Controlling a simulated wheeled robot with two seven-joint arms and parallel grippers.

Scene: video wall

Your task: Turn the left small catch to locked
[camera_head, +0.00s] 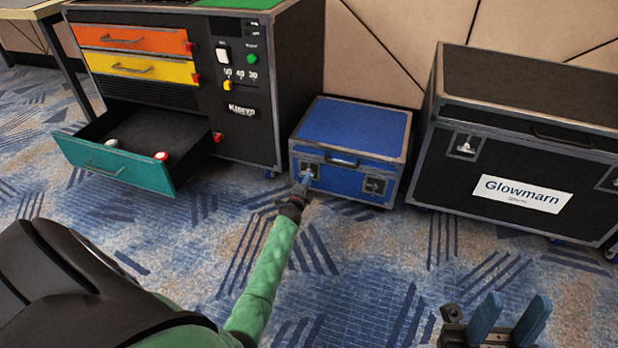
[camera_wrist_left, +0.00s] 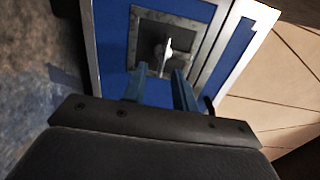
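The small blue case (camera_head: 348,177) stands on the carpet in the head view. Its left small catch (camera_head: 311,168) is on the front, partly hidden by my left gripper (camera_head: 303,184). In the left wrist view the catch is a dark square plate (camera_wrist_left: 143,32) with a pale lever (camera_wrist_left: 164,52), which lies roughly along the lid seam. My left gripper (camera_wrist_left: 159,73) is open, its two blue fingers apart just in front of the lever; I cannot tell whether they touch it. The right small catch (camera_head: 375,186) is uncovered. My right gripper (camera_head: 512,308) is open and empty at the bottom right.
A black drawer cabinet (camera_head: 235,120) stands left of the blue case, with its teal drawer (camera_head: 117,163) pulled out. A large black case (camera_head: 525,165) labelled Glowmarn stands to the right.

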